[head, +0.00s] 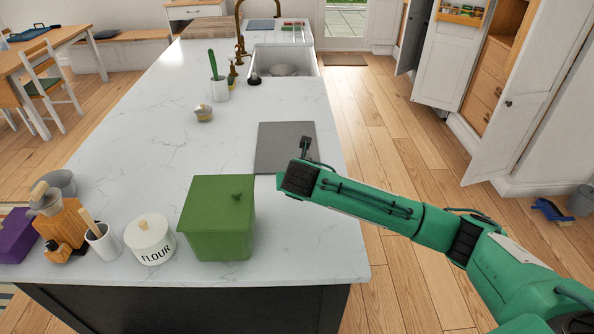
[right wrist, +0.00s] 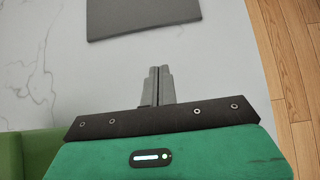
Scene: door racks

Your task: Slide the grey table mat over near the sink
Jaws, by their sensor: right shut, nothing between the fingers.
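The grey table mat (head: 283,143) lies flat on the white marble island, near its right edge. The right wrist view shows its near part (right wrist: 150,14). The white sink (head: 303,60) is set into the island farther back, with a brass tap at its left. My right arm reaches in from the right, its hand (head: 300,178) over the mat's near right corner. My right gripper (right wrist: 158,77) is shut and empty, its fingertips short of the mat's near edge in the wrist view. The head view does not show the fingers clearly. My left gripper is out of view.
A green lidded box (head: 217,222) stands close in front and left of the mat. A flour canister (head: 150,240) and other jars are farther left. The counter between mat and sink is clear, except for a dark object (head: 254,80) at the sink's edge.

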